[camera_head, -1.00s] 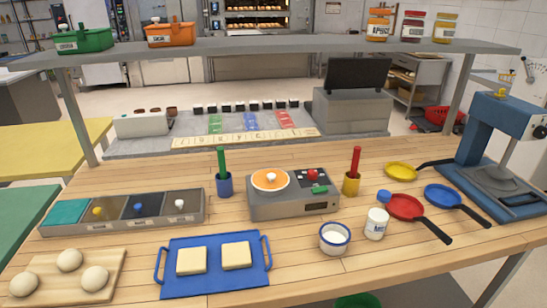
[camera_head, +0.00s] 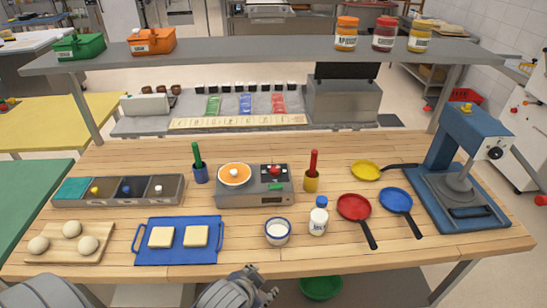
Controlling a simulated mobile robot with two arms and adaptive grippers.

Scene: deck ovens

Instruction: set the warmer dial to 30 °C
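The grey warmer (camera_head: 252,199) stands mid-table. On its top left is an orange disc with a white knob (camera_head: 234,174). On its top right is a dark panel with a red knob (camera_head: 274,170) and a green part (camera_head: 277,187). Its front has a small dark display, too small to read. I cannot tell any dial setting. What looks like my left gripper (camera_head: 262,287) is at the bottom edge, in front of the table and well apart from the warmer. It is partly cut off, so whether it is open or shut is unclear. My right gripper is out of view.
A shelf (camera_head: 260,56) spans above the back.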

